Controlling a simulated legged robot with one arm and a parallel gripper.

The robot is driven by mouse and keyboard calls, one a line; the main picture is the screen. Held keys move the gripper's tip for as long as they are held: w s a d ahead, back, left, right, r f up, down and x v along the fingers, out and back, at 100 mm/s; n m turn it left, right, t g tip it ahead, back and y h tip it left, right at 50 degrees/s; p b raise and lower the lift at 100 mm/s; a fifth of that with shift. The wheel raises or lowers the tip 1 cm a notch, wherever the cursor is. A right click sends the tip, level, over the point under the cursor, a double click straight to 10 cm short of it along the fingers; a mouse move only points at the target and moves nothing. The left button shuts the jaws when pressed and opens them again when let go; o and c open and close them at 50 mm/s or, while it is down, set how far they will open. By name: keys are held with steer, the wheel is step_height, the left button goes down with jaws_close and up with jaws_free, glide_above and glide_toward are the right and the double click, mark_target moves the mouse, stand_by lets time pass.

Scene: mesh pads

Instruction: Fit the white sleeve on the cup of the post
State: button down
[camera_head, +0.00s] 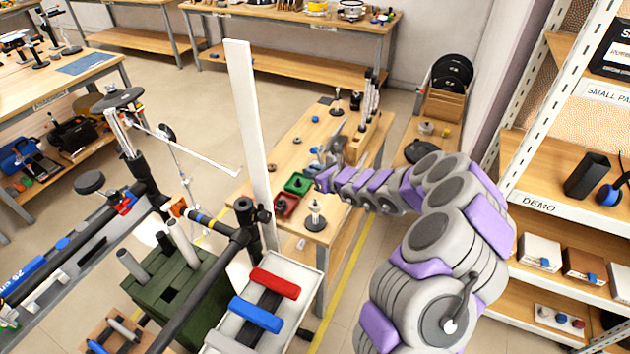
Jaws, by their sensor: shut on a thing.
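My gripper (328,168) is at the end of my grey and purple arm, over the middle of the wooden workbench (303,131). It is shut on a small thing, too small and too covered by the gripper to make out. I cannot tell a white sleeve apart with certainty. A short pale post (316,214) with a dark round base stands upright near the bench's front right corner, apart from my gripper. A similar small post (337,102) stands farther back. I cannot tell which of them has the cup.
A green tray (298,183) and a red tray (285,205) lie left of my gripper. A wooden block with upright rods (368,120) stands behind it. A tall white upright (251,140) rises along the bench's left side. Shelving (545,200) stands at right.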

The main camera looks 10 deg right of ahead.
steer(key=f, duration=0.3)
steer(key=shift+s+d+f, duration=0.1)
steer(key=shift+s+d, duration=0.05)
steer(key=shift+d, duration=0.2)
steer(key=shift+a+f, duration=0.1)
steer(key=shift+f, duration=0.2)
steer(key=shift+a, duration=0.2)
steer(key=shift+d+b, duration=0.3)
steer(key=shift+b, duration=0.3)
steer(key=shift+s+f, duration=0.1)
steer(key=shift+f, duration=0.05)
steer(key=shift+a+f+b, duration=0.15)
steer(key=shift+f+b, duration=0.35)
steer(key=shift+f, duration=0.45)
steer(key=shift+f+b, duration=1.25)
steer(key=shift+f, duration=1.35)
steer(key=shift+f, duration=0.1)
